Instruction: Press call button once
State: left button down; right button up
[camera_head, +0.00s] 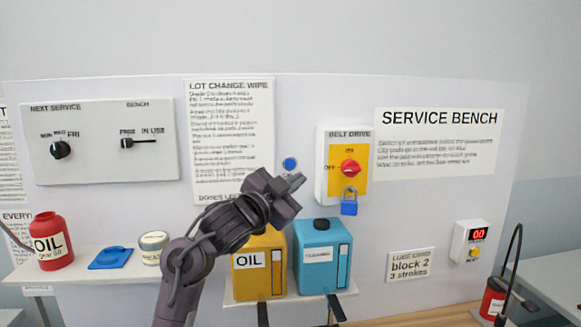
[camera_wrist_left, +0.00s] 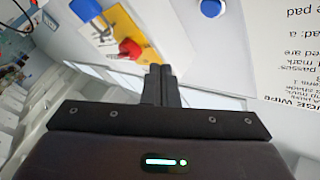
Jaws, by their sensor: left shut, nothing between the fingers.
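A round blue button (camera_head: 290,163) sits on the white wall panel, between the lot change sheet and the belt drive box. Its label is mostly hidden, so I cannot read it. It also shows at the top of the left wrist view (camera_wrist_left: 211,8). My left gripper (camera_head: 296,182) is shut and empty, its fingertips just below and right of the button in the head view. In the left wrist view the closed fingertips (camera_wrist_left: 161,72) show apart from the button. My right gripper is not in view.
The belt drive box (camera_head: 328,185) has a red knob (camera_head: 350,167) and a blue padlock (camera_head: 349,206), right of the button. Yellow (camera_head: 270,283) and blue (camera_head: 322,275) jugs stand below. A counter box (camera_head: 461,243) is at right, and a red oil can (camera_head: 49,258) at left.

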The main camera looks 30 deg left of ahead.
aim_at(288, 169)
pick_arm(q)
jog(key=shift+w+a+p, duration=0.2)
jog(key=shift+w+a, duration=0.7)
jog(key=shift+w, duration=0.3)
jog(key=shift+w+a+p, duration=0.15)
jog(key=shift+w+a, duration=0.75)
jog(key=shift+w, duration=0.25)
jog(key=shift+w+a+p, duration=0.2)
jog(key=shift+w+a, duration=0.7)
jog(key=shift+w, duration=0.3)
jog(key=shift+w+a, duration=0.2)
jog(key=shift+w, duration=0.1)
jog(key=shift+w+a+p, duration=0.25)
jog(key=shift+w+p, duration=0.05)
jog(key=shift+p, duration=0.05)
dwell(0.5)
jog(key=shift+s+d, duration=0.45)
jog(key=shift+s, duration=0.15)
